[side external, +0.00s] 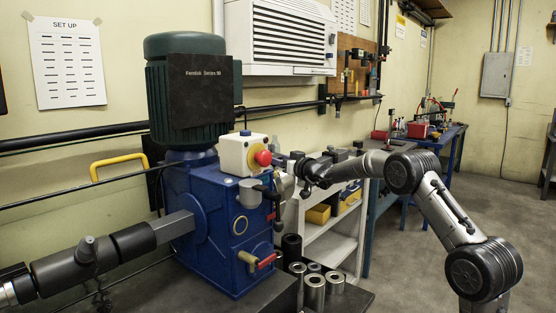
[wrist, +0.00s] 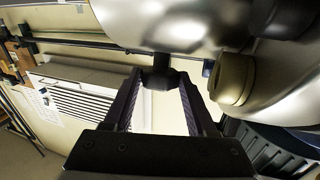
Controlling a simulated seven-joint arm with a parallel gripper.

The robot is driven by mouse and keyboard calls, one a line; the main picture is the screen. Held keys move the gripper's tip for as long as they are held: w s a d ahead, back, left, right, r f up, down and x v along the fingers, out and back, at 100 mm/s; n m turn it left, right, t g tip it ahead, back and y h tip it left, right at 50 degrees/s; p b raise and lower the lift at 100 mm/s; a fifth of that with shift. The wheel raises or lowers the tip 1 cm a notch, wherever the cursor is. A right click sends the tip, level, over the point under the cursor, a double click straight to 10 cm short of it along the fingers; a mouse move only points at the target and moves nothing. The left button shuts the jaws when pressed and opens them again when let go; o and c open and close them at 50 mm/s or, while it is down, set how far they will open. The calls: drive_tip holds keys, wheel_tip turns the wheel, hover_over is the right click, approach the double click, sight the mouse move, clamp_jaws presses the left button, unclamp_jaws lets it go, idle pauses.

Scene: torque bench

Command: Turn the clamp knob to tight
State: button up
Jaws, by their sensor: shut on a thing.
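In the wrist view, a dark knob (wrist: 162,75) on a short stem sits under a large rounded silver body. My gripper (wrist: 160,82) has one finger on each side of this knob and is shut on it. In the side external view, my gripper (side external: 304,183) reaches in from the right to the right side of the blue machine (side external: 212,225), beside a small silver part (side external: 284,186). The knob is too small and covered there to make out. Its turn angle and any tight mark cannot be read.
A white box with a red stop button (side external: 263,158) stands on the machine close to my gripper. A red-handled valve (side external: 264,261) sticks out below. Several metal cylinders (side external: 313,290) stand on the bench in front. A white shelf (side external: 345,230) is behind my gripper.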

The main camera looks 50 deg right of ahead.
drive_tip(key=shift+m+g+h, duration=0.3)
drive_tip(key=shift+m+h, duration=0.2)
drive_tip(key=shift+h, duration=0.1)
drive_tip(key=o, duration=1.4)
drive_tip(key=shift+c, duration=0.2)
drive_tip(key=shift+f, duration=0.1)
